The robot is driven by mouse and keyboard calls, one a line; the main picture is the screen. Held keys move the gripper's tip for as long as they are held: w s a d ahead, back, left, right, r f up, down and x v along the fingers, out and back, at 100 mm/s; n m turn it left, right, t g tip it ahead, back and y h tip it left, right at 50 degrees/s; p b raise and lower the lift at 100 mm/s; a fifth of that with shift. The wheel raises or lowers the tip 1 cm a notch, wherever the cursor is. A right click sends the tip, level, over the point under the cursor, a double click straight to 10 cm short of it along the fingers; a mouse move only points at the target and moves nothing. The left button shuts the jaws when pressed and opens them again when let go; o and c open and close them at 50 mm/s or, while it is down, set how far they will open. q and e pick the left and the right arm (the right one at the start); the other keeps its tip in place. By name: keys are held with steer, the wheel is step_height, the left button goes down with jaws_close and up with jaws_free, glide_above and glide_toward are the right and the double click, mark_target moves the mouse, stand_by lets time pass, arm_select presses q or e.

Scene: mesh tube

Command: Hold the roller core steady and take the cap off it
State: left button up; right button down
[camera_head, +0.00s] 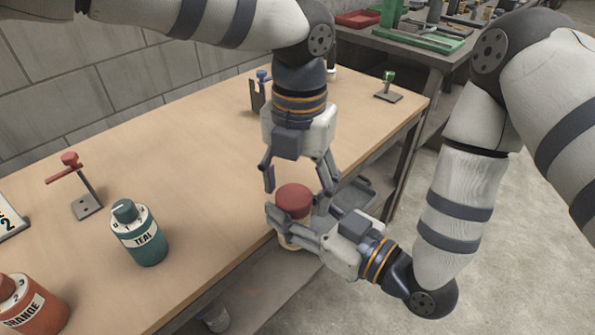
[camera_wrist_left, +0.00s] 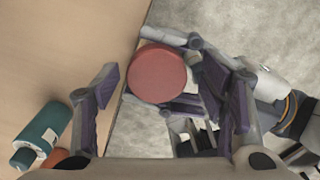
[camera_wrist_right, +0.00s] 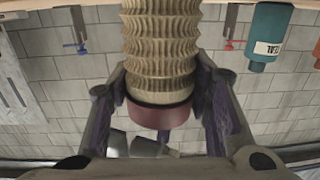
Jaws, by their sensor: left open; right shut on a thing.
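The roller core (camera_wrist_right: 160,45) is a beige ribbed column in the right wrist view, with a dull red round cap (camera_wrist_right: 158,115) on its end. In the head view the red cap (camera_head: 294,198) sits on top, and only a little of the core shows beneath. My right gripper (camera_head: 278,226) is shut on the core just under the cap, near the bench's front edge. My left gripper (camera_head: 297,184) points down above the cap, open and empty. In the left wrist view the cap (camera_wrist_left: 157,73) lies between the open left fingers, nearer the left one; contact cannot be told.
A teal bottle (camera_head: 139,235) and an orange bottle (camera_head: 30,308) stand at the bench's left. A red-topped stand (camera_head: 84,206) is behind them. Blue-topped (camera_head: 259,95) and green-topped (camera_head: 388,92) stands are at the back. The middle of the bench (camera_head: 190,150) is clear.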

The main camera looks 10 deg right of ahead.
arm_select(q)
steer(key=c, duration=1.2)
steer(key=n, duration=0.3)
steer(key=o, duration=1.3)
